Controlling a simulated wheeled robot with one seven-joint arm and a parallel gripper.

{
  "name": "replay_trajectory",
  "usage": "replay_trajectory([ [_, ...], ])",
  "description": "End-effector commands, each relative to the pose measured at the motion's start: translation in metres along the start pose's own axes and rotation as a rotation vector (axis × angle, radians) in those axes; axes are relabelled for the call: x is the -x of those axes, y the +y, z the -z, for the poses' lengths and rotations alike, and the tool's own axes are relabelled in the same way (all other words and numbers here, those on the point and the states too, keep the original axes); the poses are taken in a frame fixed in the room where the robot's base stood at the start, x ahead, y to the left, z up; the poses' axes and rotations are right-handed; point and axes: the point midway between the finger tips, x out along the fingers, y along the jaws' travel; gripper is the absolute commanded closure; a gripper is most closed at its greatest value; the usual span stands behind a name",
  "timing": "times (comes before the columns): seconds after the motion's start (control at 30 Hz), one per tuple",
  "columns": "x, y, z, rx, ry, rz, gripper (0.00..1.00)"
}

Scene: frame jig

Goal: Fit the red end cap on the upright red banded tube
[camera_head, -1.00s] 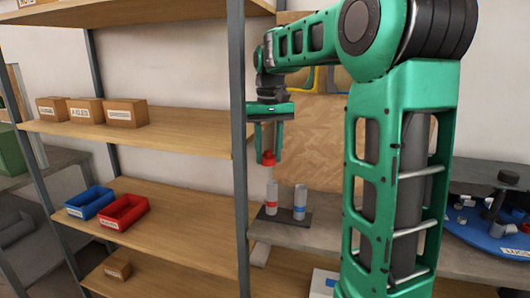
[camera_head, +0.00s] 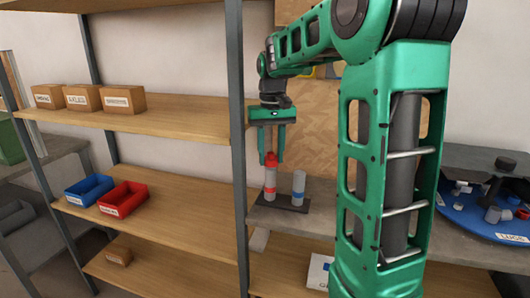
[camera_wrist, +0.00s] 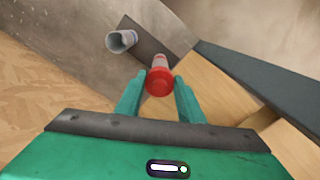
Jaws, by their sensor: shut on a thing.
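The red end cap (camera_head: 271,160) is between the fingers of my gripper (camera_head: 271,158), which is shut on it. The upright red banded tube (camera_head: 270,180) stands on a dark base directly below the cap. In the head view the cap's lower edge meets the tube's top; whether it is fully seated cannot be told. In the wrist view the cap (camera_wrist: 159,84) sits between the fingertips (camera_wrist: 160,80) and hides the tube's top, with part of the tube (camera_wrist: 160,61) showing behind it.
A blue banded tube (camera_head: 298,186) stands close to the right on the same dark base (camera_head: 287,206). A grey shelf post (camera_head: 238,150) rises close on the left. Blue (camera_head: 90,190) and red (camera_head: 123,199) bins sit on the left shelf. A blue round tray (camera_head: 480,218) lies at right.

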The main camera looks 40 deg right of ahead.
Motion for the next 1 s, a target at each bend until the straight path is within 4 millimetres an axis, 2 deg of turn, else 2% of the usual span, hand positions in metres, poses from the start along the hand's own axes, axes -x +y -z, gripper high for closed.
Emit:
replay_trajectory([
  [0.5,-0.022,0.0,0.0,0.001,0.0,0.0,0.86],
  [1.0,-0.024,-0.001,0.0,0.002,0.0,0.0,0.86],
])
